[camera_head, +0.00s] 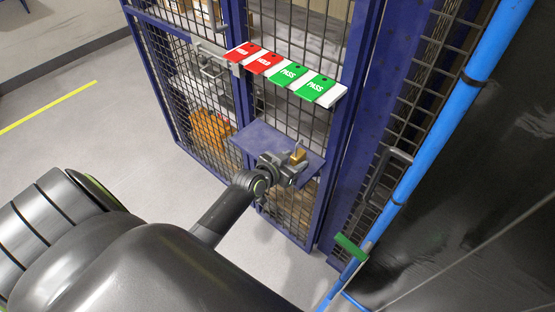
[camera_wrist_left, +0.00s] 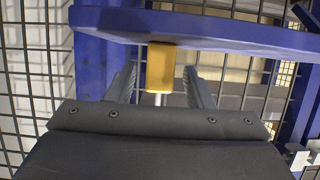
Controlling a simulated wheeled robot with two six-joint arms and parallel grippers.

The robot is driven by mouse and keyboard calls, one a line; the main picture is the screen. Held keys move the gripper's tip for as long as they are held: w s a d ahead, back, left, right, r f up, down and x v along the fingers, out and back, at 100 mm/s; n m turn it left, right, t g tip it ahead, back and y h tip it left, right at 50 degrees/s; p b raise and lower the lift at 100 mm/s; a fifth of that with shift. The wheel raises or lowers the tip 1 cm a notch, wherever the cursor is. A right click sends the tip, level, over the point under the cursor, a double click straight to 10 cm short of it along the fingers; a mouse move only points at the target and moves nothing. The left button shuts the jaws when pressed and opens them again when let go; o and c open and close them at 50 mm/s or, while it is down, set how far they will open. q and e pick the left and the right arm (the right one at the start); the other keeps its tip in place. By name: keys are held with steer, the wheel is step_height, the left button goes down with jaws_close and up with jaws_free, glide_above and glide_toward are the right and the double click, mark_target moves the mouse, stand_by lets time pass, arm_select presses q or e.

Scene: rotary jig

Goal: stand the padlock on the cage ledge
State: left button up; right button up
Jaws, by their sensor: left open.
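The brass padlock (camera_head: 298,156) stands upright on the blue cage ledge (camera_head: 262,137), near its right end, shackle up. My left gripper (camera_head: 290,165) is at the ledge's front edge, right at the padlock. In the left wrist view, the ledge (camera_wrist_left: 215,30) crosses the top and the padlock's yellow body (camera_wrist_left: 160,68) meets it, its shackle pointing down in that picture. The fingers of my left gripper (camera_wrist_left: 158,88) are spread on either side of the padlock, with a visible gap at each side. My right gripper is not in view.
Red and green-and-white tags (camera_head: 287,75) hang in a row on the cage above the ledge. Blue-framed mesh doors (camera_head: 185,85) stand behind. A door handle (camera_head: 385,170) and a blue pipe (camera_head: 440,125) are to the right. Grey floor (camera_head: 115,135) lies open at left.

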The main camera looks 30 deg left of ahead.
arm_select(q)
steer(key=v, duration=0.9)
steer(key=shift+s+b, duration=0.2)
steer(key=shift+b, duration=0.15)
steer(key=s+a+f+n+g+y, duration=0.1)
steer(key=s+f+g, duration=0.1)
steer(key=s+f, duration=0.5)
steer(key=s+a+f+g+y, duration=0.1)
steer(key=s+a+f+g, duration=0.1)
steer(key=f, duration=0.9)
steer(key=s+a+f+n+g+y, duration=0.15)
steer(key=s+f, duration=0.35)
steer(key=f, duration=0.5)
steer(key=s+d+f+g, duration=0.1)
steer(key=s+f, duration=0.3)
steer(key=s, duration=0.4)
steer(key=s+d+f+g, duration=0.1)
steer(key=s+f+g, duration=0.2)
steer(key=s, duration=0.6)
steer(key=s+d+f+g, duration=0.1)
steer(key=s+f+g, duration=0.1)
steer(key=s+f, duration=0.4)
steer(key=s, duration=0.2)
steer(key=shift+s+d+f+h, duration=0.15)
steer(key=shift+s+f+h, duration=0.1)
steer(key=shift+f+h, duration=0.15)
steer(key=shift+g, duration=0.25)
